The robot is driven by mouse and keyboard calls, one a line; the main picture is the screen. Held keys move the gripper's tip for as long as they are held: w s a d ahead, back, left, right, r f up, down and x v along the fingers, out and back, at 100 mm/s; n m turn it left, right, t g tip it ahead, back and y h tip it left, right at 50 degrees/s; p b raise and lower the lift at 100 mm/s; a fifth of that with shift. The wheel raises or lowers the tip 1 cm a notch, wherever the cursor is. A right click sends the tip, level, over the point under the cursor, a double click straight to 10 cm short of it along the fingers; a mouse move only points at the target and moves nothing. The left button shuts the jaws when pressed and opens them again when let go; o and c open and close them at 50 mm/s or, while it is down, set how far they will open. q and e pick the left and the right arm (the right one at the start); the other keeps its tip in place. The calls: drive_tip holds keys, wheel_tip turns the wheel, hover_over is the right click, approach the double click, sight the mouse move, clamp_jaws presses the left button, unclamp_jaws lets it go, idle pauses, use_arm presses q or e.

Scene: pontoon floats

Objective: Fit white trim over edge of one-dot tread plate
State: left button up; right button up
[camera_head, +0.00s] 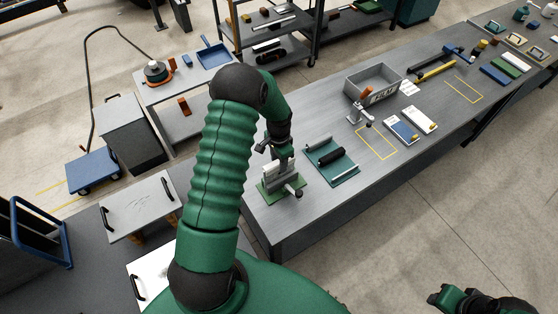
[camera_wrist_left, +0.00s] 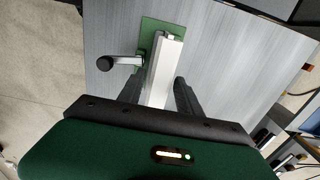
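A small clamp fixture (camera_head: 291,190) with a side handle stands on a green base near the left end of the long bench. A pale upright bar (camera_head: 274,176) stands in it; in the left wrist view the pale bar (camera_wrist_left: 165,62) runs between my fingers. I cannot tell trim from plate in it, and no dot mark shows. My left gripper (camera_head: 277,147) is just above the fixture, its two dark fingers (camera_wrist_left: 160,84) apart on either side of the bar. My right gripper (camera_head: 444,298) is low at the right, off the bench, its fingers unclear.
A green mat (camera_head: 345,168) with a black roller lies right of the fixture. Farther along are another small stand (camera_head: 357,118), a grey bin (camera_head: 357,82), and blue (camera_head: 401,131) and white (camera_head: 418,120) flat pieces. A yellow-outlined patch (camera_head: 378,145) of bench is bare.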

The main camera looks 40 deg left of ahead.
use_arm(q)
drive_tip(key=shift+o, duration=0.7)
drive_tip(key=shift+r, duration=0.15)
wheel_tip(320, 180, up, 16)
drive_tip(key=b, duration=0.4)
drive_tip(key=shift+r, duration=0.25)
drive_tip(key=shift+a, duration=0.1)
